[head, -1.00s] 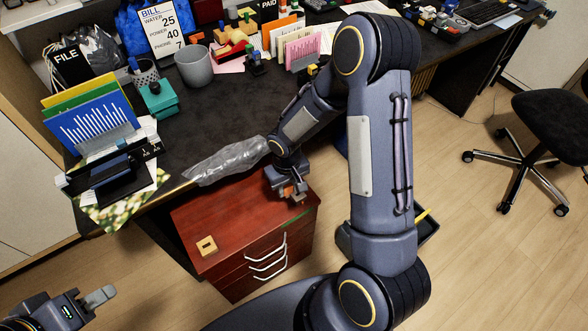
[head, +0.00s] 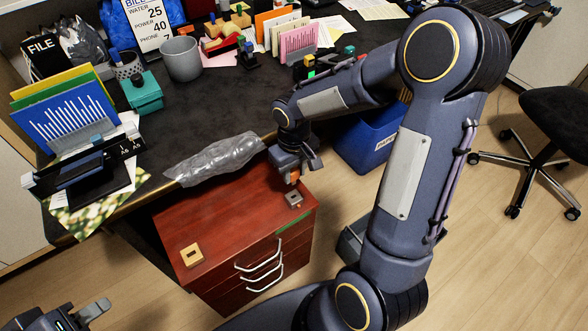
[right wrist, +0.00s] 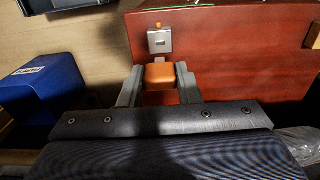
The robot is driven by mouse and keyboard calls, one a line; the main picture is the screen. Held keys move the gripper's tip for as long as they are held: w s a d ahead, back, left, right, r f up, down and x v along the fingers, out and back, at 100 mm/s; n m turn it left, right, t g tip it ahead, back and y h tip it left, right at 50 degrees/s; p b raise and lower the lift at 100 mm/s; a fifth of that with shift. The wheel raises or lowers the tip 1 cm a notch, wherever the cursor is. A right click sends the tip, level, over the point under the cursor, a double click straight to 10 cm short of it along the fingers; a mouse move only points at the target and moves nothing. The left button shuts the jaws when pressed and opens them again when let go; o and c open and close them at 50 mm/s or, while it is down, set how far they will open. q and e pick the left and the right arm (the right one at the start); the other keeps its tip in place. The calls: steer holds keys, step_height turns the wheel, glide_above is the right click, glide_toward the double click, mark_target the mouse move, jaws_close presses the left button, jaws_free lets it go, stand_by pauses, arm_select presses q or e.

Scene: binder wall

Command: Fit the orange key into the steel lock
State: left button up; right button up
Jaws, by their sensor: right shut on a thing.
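The steel lock (head: 294,199) is a small grey block on top of the red drawer cabinet, near its right edge. My right gripper (head: 295,175) is just above and behind the lock. Its fingers are shut on the orange key (right wrist: 160,73), which looks apart from the lock. The key's lower end is mostly hidden. My left gripper (head: 95,312) is at the lower left, away from the cabinet; its finger gap is unclear.
The red cabinet (head: 225,235) also carries a tan block with a square hole (head: 192,255). A grey plastic-wrapped bundle (head: 215,158) lies along the desk edge beside my right gripper. A blue bin (head: 365,145) stands right of the cabinet. The cabinet top between the blocks is clear.

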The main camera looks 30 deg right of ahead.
mark_target(294, 179)
steer(key=shift+f+b, duration=1.95)
steer(key=shift+f, duration=0.7)
steer(key=shift+f+b, duration=1.35)
steer(key=shift+f, duration=0.25)
steer(key=o, duration=1.1)
steer(key=shift+c, duration=0.2)
steer(key=shift+r, duration=0.15)
step_height(294, 179, up, 8)
steer(key=shift+f+p, duration=0.15)
steer(key=shift+p, duration=1.1)
